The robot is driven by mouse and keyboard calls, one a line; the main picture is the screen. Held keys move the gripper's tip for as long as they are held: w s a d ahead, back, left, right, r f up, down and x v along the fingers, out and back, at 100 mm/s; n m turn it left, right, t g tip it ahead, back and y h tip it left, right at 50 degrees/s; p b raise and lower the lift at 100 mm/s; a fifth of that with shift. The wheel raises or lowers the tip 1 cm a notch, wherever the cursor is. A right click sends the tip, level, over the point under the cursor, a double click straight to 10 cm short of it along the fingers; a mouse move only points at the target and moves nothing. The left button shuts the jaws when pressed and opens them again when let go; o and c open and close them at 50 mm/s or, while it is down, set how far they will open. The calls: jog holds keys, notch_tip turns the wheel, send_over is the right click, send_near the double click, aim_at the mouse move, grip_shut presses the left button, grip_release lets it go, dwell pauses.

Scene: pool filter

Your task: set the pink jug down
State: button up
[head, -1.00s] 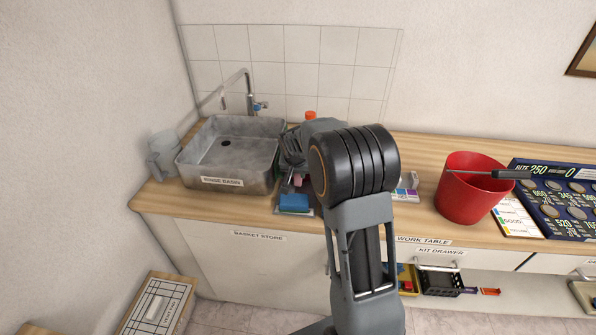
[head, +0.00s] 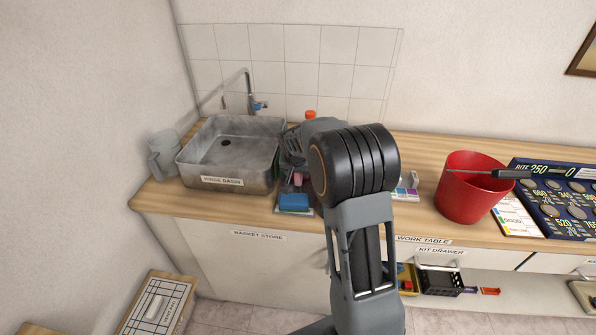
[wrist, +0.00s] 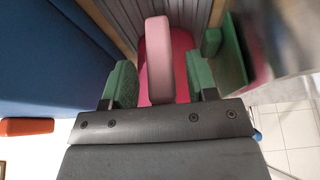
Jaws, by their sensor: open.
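The pink jug's light pink handle (wrist: 158,60) stands between the two green-padded fingers of my gripper (wrist: 162,84) in the wrist view. The fingers are open, with a visible gap on each side of the handle. The jug's deeper pink body (wrist: 182,58) shows behind the handle. In the head view only a small pink part of the jug (head: 298,180) shows, beside the basin; my arm hides most of it. Its base is hidden, so I cannot tell what it rests on.
A metal rinse basin (head: 205,180) is to the left, with a clear jug (head: 162,155) beyond it. A blue block (head: 294,202) lies at the counter's front. A red bucket (head: 465,200) stands to the right. A large blue surface (wrist: 45,60) is close on the wrist view's left.

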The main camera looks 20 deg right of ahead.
jog(key=v, duration=1.1)
jog(key=s+a+f+n+y, duration=0.1)
jog(key=s+a+n, duration=0.2)
jog(key=s, duration=0.8)
jog(key=s+a+f+n+y, duration=0.1)
jog(key=s+a+n, duration=0.2)
jog(key=s, duration=0.9)
jog(key=shift+s+a+f+b, duration=0.15)
jog(key=shift+s+a+b, duration=0.2)
jog(key=shift+a+b, duration=0.15)
